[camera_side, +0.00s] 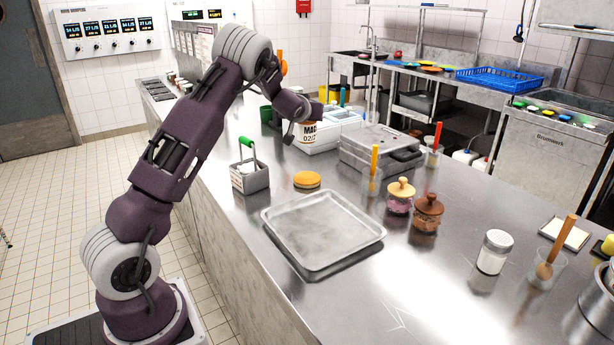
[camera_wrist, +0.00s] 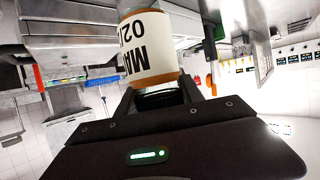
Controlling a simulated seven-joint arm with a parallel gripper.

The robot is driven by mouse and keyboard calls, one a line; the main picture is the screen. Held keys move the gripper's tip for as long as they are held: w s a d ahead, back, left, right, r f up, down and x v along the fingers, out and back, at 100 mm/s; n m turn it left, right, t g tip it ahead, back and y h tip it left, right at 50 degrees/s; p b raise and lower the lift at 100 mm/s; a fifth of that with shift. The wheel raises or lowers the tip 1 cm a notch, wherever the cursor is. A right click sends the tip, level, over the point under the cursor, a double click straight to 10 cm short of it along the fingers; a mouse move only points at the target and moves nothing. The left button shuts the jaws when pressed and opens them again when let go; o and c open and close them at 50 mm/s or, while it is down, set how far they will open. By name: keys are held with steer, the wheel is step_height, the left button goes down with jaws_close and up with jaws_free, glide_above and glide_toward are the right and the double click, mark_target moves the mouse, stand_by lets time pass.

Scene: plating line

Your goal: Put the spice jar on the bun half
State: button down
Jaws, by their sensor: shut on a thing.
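The spice jar (camera_side: 308,132) has a white label with black print reading "MAC" and a date, with orange-brown bands. It also shows large in the wrist view (camera_wrist: 150,47), where the picture is upside down. My gripper (camera_side: 302,121) is shut on the jar and holds it roughly upright, clear of the counter. The fingers (camera_wrist: 163,97) are around its dark end in the wrist view. The bun half (camera_side: 307,180) is a golden round lying on the steel counter, below the jar in the side picture. Whether the jar is directly over it, I cannot tell.
A metal tray (camera_side: 266,222) lies in front of the bun half. A grey caddy (camera_side: 252,180) with a green handle stands left of it.

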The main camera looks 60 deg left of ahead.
step_height(320, 180, down, 11)
stand_by(0.3)
steer(key=shift+f, duration=0.1)
steer(key=c, duration=0.7)
jaws_free()
steer(key=shift+c, duration=0.2)
